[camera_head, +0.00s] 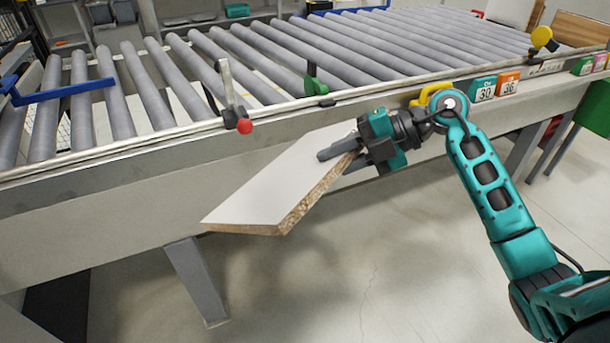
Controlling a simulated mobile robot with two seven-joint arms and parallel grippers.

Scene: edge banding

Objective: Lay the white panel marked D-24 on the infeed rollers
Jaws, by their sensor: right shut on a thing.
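A white panel (272,184) with a bare chipboard edge hangs in the air in front of the roller conveyor, below its near rail. It is tilted, and no D-24 mark can be made out on it. My right gripper (338,160) is shut on the panel's right edge, with one dark finger on the white face. The infeed rollers (300,52) are grey and run across the conveyor; the part seen carries no panel. My left gripper is not in view.
Along the near rail stand a red-knobbed lever (244,126), a green clamp (314,80) and a yellow knob (541,37). A blue bar (62,92) lies across the left rollers. Numbered teal and orange tags (508,83) hang at right. The floor below is clear.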

